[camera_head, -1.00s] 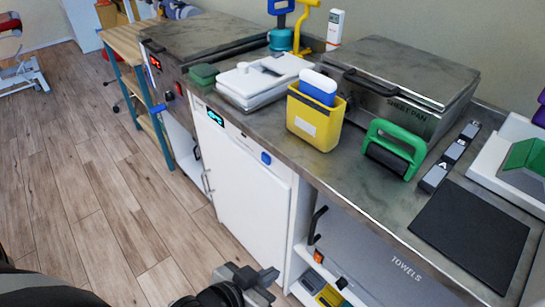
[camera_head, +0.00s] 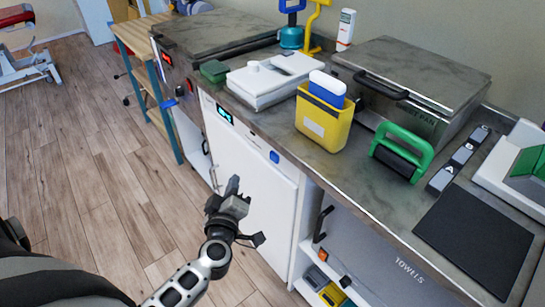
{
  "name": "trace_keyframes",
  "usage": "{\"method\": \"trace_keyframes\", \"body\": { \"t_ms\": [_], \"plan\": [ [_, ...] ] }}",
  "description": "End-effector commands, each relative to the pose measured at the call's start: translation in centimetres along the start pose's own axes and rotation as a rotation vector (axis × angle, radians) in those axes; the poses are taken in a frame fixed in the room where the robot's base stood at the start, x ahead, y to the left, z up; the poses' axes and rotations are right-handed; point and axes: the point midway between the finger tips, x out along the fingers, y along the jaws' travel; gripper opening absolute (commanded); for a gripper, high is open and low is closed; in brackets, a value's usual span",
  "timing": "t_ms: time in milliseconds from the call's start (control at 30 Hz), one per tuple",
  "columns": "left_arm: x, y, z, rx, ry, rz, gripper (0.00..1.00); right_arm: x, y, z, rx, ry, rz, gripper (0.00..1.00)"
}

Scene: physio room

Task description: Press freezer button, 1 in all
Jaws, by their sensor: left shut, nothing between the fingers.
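The freezer is the white under-counter cabinet (camera_head: 262,205) in the middle of the view, with its door shut. A blue square button (camera_head: 274,156) sits on its top front strip, near the right end. A lit cyan display (camera_head: 224,114) is at the left end of that strip. My left gripper (camera_head: 233,185) is shut and empty, in front of the freezer door. It shows below and left of the blue button, apart from it in the picture. My right gripper is not in view.
The countertop above holds a yellow bin (camera_head: 324,118), a white device (camera_head: 272,80), a green-handled roller (camera_head: 402,151) and a black mat (camera_head: 476,238). An open shelf (camera_head: 335,262) is right of the freezer. Wooden floor (camera_head: 100,200) is clear to the left.

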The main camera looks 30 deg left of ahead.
Motion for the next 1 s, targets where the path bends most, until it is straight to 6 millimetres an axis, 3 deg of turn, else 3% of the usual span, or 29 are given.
{"method": "trace_keyframes", "body": {
  "t_ms": [333,1000],
  "plan": [
    [0.6,0.5,0.5,-0.002,-0.002,0.003,0.0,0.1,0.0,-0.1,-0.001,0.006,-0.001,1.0],
    [5.8,4.4,4.4,-0.001,-0.003,0.004,0.0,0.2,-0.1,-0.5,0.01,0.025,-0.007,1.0]
  ]
}}
